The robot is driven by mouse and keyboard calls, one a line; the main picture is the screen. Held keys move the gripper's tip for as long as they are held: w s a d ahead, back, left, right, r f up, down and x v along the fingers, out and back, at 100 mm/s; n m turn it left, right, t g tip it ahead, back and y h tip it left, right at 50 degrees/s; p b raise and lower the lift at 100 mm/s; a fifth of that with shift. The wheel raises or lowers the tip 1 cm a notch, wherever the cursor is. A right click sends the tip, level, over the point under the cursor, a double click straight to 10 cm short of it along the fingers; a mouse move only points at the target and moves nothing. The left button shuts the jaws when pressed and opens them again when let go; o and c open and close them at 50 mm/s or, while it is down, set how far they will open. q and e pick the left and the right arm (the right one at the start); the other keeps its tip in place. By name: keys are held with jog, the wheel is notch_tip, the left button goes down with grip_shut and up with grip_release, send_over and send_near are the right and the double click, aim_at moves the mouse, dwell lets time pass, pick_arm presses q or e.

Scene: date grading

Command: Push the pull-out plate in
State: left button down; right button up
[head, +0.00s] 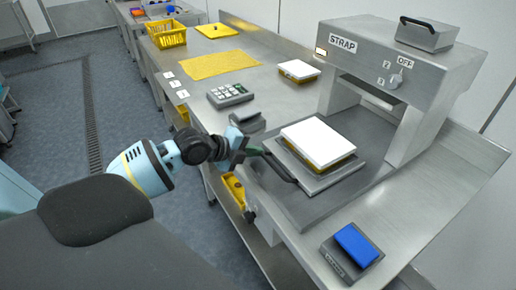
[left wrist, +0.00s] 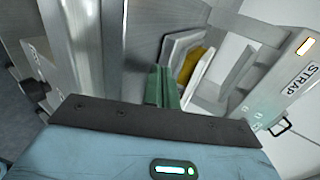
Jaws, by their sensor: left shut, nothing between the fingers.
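The pull-out plate (head: 318,183) is a grey slab with a black bar handle (head: 280,168) on its left side. It lies in front of the opening of the strap machine (head: 375,62), on the machine's dark base. A yellow box with a white lid (head: 318,138) sits on the plate. My left gripper (head: 262,152) is shut and empty, its green fingertips close to the far end of the handle; I cannot tell if they touch. In the left wrist view the shut green fingers (left wrist: 162,88) point toward the plate (left wrist: 178,45) and the white lid (left wrist: 197,78). My right gripper is out of view.
A blue-topped pad (head: 356,244) lies at the front of the steel bench. A keypad (head: 230,94), another white-lidded box (head: 298,71) and a yellow mat (head: 209,65) lie farther back. A yellow crate (head: 167,34) stands at the far left. The machine's uprights flank the opening.

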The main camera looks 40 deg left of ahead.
pick_arm(q)
jog(key=shift+w+d, duration=0.25)
jog(key=shift+w, duration=0.55)
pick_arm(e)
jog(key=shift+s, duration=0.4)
